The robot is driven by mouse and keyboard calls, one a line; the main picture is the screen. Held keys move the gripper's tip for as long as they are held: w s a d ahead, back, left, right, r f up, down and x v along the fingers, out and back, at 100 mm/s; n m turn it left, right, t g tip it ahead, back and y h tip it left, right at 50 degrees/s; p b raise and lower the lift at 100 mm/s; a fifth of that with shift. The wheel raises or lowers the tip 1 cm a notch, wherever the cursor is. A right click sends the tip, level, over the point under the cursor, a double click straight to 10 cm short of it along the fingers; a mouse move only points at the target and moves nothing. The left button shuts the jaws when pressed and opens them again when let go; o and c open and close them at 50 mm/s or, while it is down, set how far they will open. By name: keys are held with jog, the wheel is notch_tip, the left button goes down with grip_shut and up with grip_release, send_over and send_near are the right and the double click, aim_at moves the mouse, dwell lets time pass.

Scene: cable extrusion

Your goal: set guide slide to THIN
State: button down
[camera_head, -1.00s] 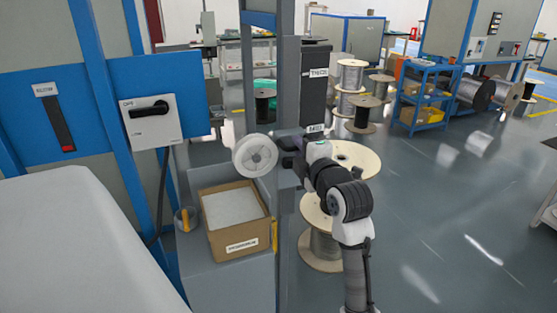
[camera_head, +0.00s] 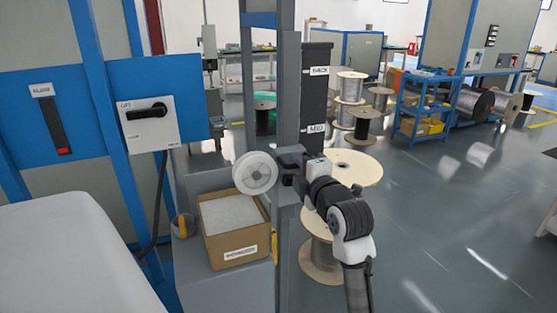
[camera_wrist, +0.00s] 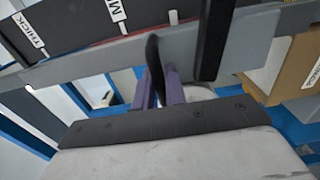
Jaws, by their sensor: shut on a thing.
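The guide slide carries a pale round wheel (camera_head: 255,173) on a grey post (camera_head: 287,110). A dark scale plate (camera_head: 316,95) beside the post shows the labels THICK, at the top, and MED, lower down. No THIN label can be read. The wheel sits below the MED label. My gripper (camera_head: 300,172) is at the slide, right of the wheel. In the wrist view, the purple fingers (camera_wrist: 158,90) are shut on a black handle (camera_wrist: 154,62) of the slide. The THICK label and part of MED also show in the wrist view, on the dark plate (camera_wrist: 75,22).
A cardboard box (camera_head: 232,225) of pale pellets stands on a grey cabinet just below the wheel. A switch box (camera_head: 150,122) is on the blue frame at left. Wooden cable spools (camera_head: 350,165) stand behind my arm. Open floor lies at right.

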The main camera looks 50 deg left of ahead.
notch_tip(320, 180, down, 8)
jog(key=b, duration=0.6)
jog(key=shift+r+b, duration=0.25)
jog(key=shift+b, duration=0.1)
jog(key=c, duration=1.3)
grip_release()
jog(key=shift+d, duration=0.1)
jog(key=shift+b+v, duration=1.25)
jog(key=shift+v, duration=2.65)
jog(key=shift+r, duration=0.15)
